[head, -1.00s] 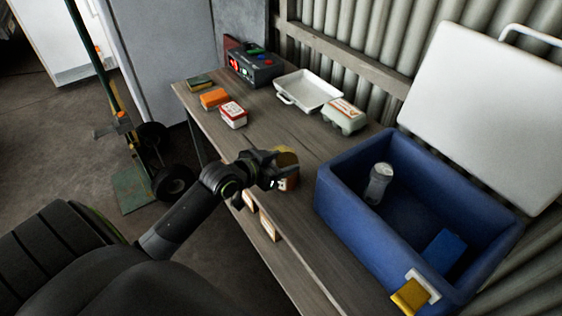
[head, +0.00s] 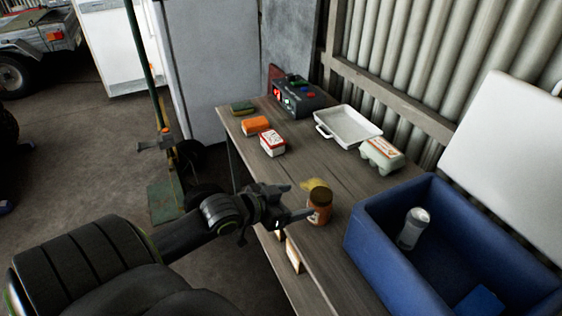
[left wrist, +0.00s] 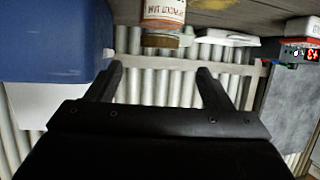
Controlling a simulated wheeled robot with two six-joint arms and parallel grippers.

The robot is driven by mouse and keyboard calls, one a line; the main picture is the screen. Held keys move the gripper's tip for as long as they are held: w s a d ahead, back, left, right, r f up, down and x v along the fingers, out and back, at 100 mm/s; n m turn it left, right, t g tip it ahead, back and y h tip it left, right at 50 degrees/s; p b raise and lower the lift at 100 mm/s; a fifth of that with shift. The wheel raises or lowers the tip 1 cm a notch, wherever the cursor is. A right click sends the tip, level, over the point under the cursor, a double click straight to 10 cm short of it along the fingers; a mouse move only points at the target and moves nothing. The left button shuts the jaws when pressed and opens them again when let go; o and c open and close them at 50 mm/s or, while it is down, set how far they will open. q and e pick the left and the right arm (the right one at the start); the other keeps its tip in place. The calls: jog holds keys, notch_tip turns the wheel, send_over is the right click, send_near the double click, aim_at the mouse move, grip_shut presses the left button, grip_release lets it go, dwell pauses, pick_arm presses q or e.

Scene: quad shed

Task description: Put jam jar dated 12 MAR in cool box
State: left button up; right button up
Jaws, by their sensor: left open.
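A jam jar (head: 319,208) with orange-brown contents, a pale label and a brownish lid stands upright on the wooden bench. My left gripper (head: 293,202) is open and empty, just left of the jar in the head view. In the left wrist view, which is upside down, the jar (left wrist: 162,14) shows at the top, beyond and between the open fingers (left wrist: 159,68). I cannot read its date surely. The blue cool box (head: 372,243) stands open at the right with its white lid (head: 500,160) raised. My right gripper is out of view.
A can (head: 412,228) and a blue block (head: 480,302) lie in the cool box. A yellow item (head: 311,184) sits behind the jar. Farther back are an egg carton (head: 382,154), a white tray (head: 350,128), a red-white box (head: 272,143), an orange block (head: 256,125) and a dark device (head: 300,98).

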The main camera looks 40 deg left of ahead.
pick_arm(q)
jog(key=shift+p+v, duration=0.35)
jog(key=shift+v, duration=1.7)
jog(key=a+f+n+g+y, duration=0.1)
jog(key=a+f+y, duration=0.1)
jog(key=a+f, duration=0.45)
jog(key=a+f+n+g+y, duration=0.1)
jog(key=a+f+n+y, duration=0.15)
jog(key=f, duration=0.75)
jog(key=s+a+f+g, duration=0.1)
jog(key=s+a+f, duration=0.15)
jog(key=f, duration=0.45)
jog(key=s+a+f+g, duration=0.1)
jog(key=s+f+g, duration=0.1)
jog(key=s+f, duration=0.35)
jog(key=s+d+f+g, duration=0.35)
jog(key=s+f, duration=0.55)
jog(key=f, duration=0.6)
jog(key=s+d+f+g, duration=0.1)
jog(key=s+d+f, duration=0.3)
jog(key=s+d, duration=0.2)
jog(key=s+d+f+g, duration=0.2)
jog(key=s+d+f, duration=0.3)
jog(key=s, duration=0.5)
jog(key=shift+d, duration=0.55)
jog(key=shift+f+h, duration=0.1)
jog(key=shift+h, duration=0.15)
